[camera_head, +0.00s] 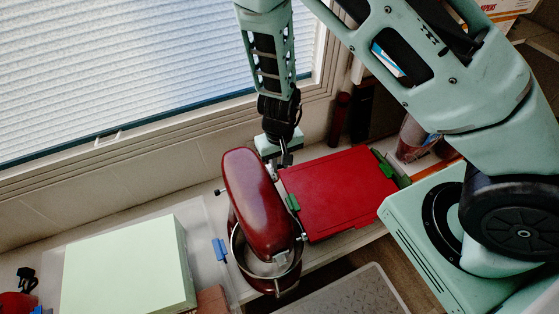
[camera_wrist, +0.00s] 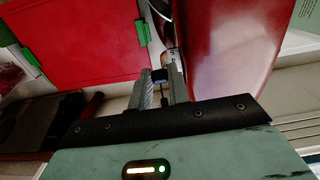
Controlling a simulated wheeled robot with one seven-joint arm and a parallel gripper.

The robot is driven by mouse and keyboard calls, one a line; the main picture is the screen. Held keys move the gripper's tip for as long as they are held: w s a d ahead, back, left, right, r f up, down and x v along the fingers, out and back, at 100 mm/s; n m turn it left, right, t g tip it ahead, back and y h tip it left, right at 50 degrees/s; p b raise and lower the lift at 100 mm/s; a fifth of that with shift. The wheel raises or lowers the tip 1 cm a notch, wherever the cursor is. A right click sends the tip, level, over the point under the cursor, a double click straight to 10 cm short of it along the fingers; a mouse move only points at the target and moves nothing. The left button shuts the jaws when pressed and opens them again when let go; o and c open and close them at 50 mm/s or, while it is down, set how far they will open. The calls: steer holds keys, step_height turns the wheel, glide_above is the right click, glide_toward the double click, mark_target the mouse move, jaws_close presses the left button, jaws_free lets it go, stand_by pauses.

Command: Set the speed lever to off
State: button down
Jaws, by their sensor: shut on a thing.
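The dark red stand mixer (camera_head: 258,200) stands on the counter with its metal bowl (camera_head: 238,248) under the head. In the wrist view, the red mixer body (camera_wrist: 238,45) fills the upper right. My gripper (camera_head: 284,158) reaches down to the rear right side of the mixer. In the wrist view, my gripper (camera_wrist: 161,84) is shut on the small black knob of the speed lever (camera_wrist: 160,75), beside the mixer body. The fingers hide part of the lever, so its exact setting cannot be read. Another small black-tipped knob (camera_head: 219,191) sticks out on the mixer's left side.
A red box-like container (camera_head: 338,190) with green clips lies close to the right of the mixer. A pale green box (camera_head: 125,268) and a clear container with a blue clip (camera_head: 219,250) stand to the left. A window and wall are behind. Dark bottles (camera_head: 339,117) stand at the back right.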

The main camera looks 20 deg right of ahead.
steer(key=shift+r+p, duration=0.25)
steer(key=shift+p, duration=0.1)
steer(key=p, duration=0.2)
steer(key=shift+w+r+g+p, duration=0.2)
steer(key=shift+w+g+p, duration=0.1)
steer(key=shift+g, duration=0.1)
steer(key=p, duration=0.2)
steer(key=shift+w+g+p, duration=0.25)
steer(key=shift+g+p, duration=0.15)
steer(key=w+f+g+b, duration=0.3)
steer(key=w+g+b, duration=0.2)
steer(key=g+b, duration=0.4)
steer(key=shift+w, duration=0.3)
steer(key=shift+r, duration=0.1)
